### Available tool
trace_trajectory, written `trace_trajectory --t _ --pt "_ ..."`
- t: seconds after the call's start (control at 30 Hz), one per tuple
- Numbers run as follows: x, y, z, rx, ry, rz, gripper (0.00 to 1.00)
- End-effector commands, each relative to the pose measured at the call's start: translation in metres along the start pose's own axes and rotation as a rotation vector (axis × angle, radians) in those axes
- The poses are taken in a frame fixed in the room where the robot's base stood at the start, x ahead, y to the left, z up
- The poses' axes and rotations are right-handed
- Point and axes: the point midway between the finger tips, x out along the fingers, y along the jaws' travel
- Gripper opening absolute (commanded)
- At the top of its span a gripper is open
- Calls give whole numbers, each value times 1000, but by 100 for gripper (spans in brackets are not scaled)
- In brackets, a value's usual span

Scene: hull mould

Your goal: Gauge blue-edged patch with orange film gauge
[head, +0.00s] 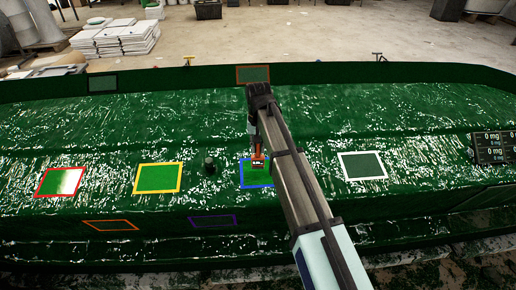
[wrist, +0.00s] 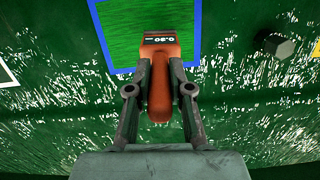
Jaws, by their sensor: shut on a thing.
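The blue-edged patch (head: 244,179) lies on the green hull mould, right of the yellow-edged patch, partly hidden by my arm. In the wrist view the blue-edged patch (wrist: 115,40) fills the top middle, with a streaky green inside. My gripper (wrist: 159,75) is shut on the orange film gauge (wrist: 158,105). The gauge's dark display reads 0.90 or similar, upside down to me, and it overlaps the patch inside the lower blue edge. In the head view the gauge (head: 258,161) shows over the patch's upper part. I cannot tell if it touches the surface.
Red-edged (head: 59,182), yellow-edged (head: 158,178) and white-edged (head: 362,166) patches lie in the same row. Orange (head: 110,225) and purple (head: 213,221) outlines lie lower. A dark knob (head: 209,167) stands left of the blue patch. A display panel (head: 492,147) is at right.

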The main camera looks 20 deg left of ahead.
Motion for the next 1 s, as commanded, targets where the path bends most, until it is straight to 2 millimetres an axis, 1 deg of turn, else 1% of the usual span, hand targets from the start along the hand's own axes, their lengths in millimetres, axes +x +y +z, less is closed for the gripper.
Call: trace_trajectory --t 0.03,0.5,1.0 --pt "-6 0 0 0 0 0 0" --pt "-39 0 0 0 0 0 0" --pt "-39 0 0 0 0 0 0"
